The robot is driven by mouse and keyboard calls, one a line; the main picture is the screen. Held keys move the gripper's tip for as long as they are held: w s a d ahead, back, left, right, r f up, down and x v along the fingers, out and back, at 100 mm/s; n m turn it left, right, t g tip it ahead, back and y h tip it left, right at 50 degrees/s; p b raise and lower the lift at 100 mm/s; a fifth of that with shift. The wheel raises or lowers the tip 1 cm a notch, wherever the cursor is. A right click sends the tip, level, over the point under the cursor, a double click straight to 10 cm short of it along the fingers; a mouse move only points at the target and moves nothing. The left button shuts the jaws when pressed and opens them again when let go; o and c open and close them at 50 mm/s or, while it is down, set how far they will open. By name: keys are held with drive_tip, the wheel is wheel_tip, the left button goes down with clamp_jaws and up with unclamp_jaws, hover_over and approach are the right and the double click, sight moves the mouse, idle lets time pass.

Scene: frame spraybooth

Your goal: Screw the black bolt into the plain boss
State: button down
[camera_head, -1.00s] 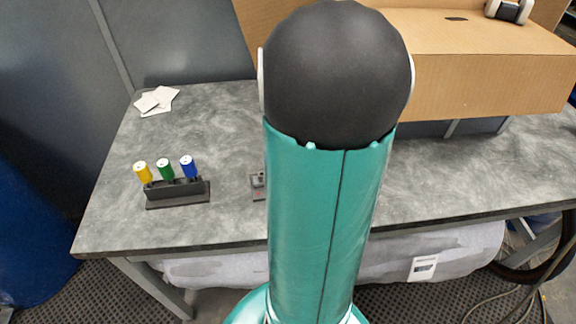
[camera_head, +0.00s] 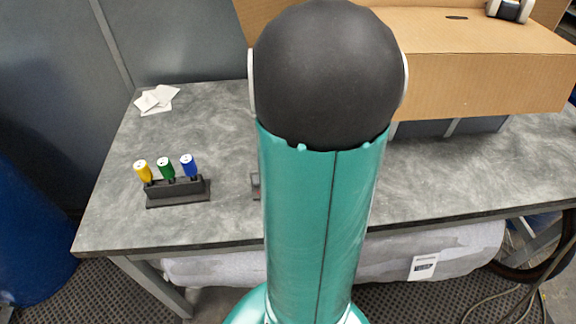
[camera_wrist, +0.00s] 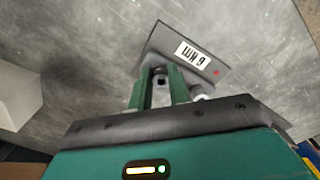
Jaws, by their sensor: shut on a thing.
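In the wrist view my gripper (camera_wrist: 160,73) has its two green fingers closed around a small dark piece (camera_wrist: 160,81), which I take to be the black bolt. Most of it is hidden between the fingers. It is over the dark plate (camera_wrist: 225,81), which carries a white "6 Nm" label and a red mark. A pale round boss (camera_wrist: 199,93) shows just right of the right finger, near the red mark. Any boss under the bolt is hidden, so I cannot tell how deep the bolt sits. In the head view my arm hides the gripper and most of the plate (camera_head: 256,187).
A black rack (camera_head: 178,190) holds yellow, green and blue handled tools at the table's left. White papers (camera_head: 155,99) lie behind it. A large cardboard box (camera_head: 480,65) stands at back right. The grey table (camera_head: 140,225) is clear around the rack.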

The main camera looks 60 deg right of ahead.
drive_tip(key=m, duration=0.4)
drive_tip(key=shift+a+m, duration=0.1)
drive_tip(key=shift+m, duration=0.2)
drive_tip(key=c, duration=1.6)
unclamp_jaws()
drive_tip(key=shift+o, duration=0.2)
